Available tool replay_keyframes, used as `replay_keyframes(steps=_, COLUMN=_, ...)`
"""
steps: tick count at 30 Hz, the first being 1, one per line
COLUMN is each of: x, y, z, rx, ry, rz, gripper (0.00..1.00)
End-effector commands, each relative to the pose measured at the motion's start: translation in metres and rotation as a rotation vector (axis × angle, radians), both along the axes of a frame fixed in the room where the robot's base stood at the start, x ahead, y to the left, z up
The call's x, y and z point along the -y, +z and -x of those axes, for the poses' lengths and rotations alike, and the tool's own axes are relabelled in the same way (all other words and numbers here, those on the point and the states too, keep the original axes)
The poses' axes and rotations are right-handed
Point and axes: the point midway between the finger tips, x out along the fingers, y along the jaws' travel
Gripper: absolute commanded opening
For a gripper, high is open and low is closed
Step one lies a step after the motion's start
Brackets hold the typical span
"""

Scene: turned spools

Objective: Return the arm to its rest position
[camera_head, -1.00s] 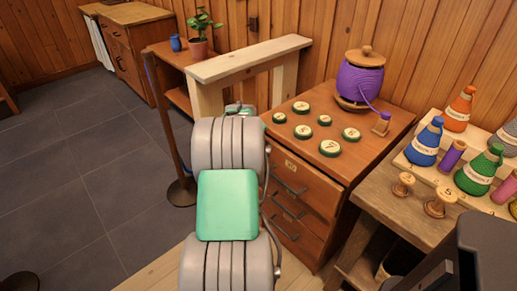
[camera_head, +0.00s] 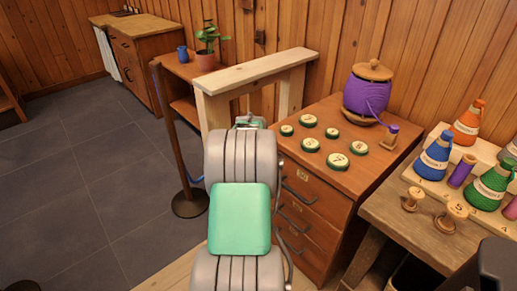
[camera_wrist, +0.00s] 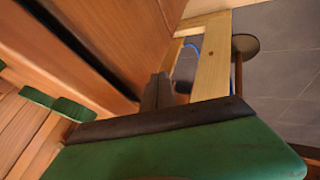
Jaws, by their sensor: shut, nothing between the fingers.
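My arm reaches forward from the bottom of the head view, with grey ribbed links and a green pad. Its far end, green and grey, shows small in front of the pale wooden frame (camera_head: 255,68), beside the drawer cabinet (camera_head: 318,185). The fingers cannot be made out there. In the wrist view my gripper (camera_wrist: 157,92) shows as dark fingers beyond a green body with a dark edge. It is shut and empty. It points along the cabinet side toward pale wooden bars and the grey floor.
On the cabinet stand several green-rimmed round discs (camera_head: 311,144) and a purple thread jar (camera_head: 367,92). A side table (camera_head: 385,212) at right holds wooden spools (camera_head: 452,214) and colored cones (camera_head: 433,160). A post (camera_head: 170,130) stands left of my arm. Grey floor (camera_head: 75,185) is open at left.

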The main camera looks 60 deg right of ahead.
Motion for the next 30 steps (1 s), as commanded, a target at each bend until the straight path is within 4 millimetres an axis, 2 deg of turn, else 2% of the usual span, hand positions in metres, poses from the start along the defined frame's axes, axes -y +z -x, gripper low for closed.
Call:
replay_keyframes(steps=2, x=-0.022, y=0.002, z=-0.005, rx=-0.001, ry=0.008, rz=-0.003, gripper=0.00)
replay_keyframes(steps=3, x=-0.026, y=0.017, z=-0.001, rx=0.002, ry=0.005, rz=0.002, gripper=0.00)
replay_keyframes(steps=9, x=-0.059, y=0.058, z=0.010, rx=0.000, ry=0.007, rz=-0.003, gripper=0.00)
replay_keyframes(steps=13, x=-0.072, y=0.073, z=0.014, rx=-0.002, ry=0.008, rz=-0.007, gripper=0.00)
replay_keyframes(steps=18, x=-0.078, y=0.079, z=0.016, rx=-0.002, ry=0.009, rz=-0.010, gripper=0.00)
replay_keyframes(steps=21, x=-0.092, y=0.090, z=0.004, rx=0.006, ry=0.028, rz=-0.023, gripper=0.00)
replay_keyframes(steps=23, x=-0.116, y=0.105, z=-0.013, rx=0.018, ry=0.056, rz=-0.044, gripper=0.00)
replay_keyframes(steps=26, x=-0.181, y=0.137, z=-0.047, rx=0.041, ry=0.126, rz=-0.105, gripper=0.00)
replay_keyframes(steps=27, x=-0.213, y=0.150, z=-0.059, rx=0.047, ry=0.157, rz=-0.137, gripper=0.00)
replay_keyframes(steps=29, x=-0.263, y=0.168, z=-0.072, rx=0.052, ry=0.203, rz=-0.186, gripper=0.00)
replay_keyframes(steps=30, x=-0.297, y=0.180, z=-0.076, rx=0.051, ry=0.235, rz=-0.219, gripper=0.00)
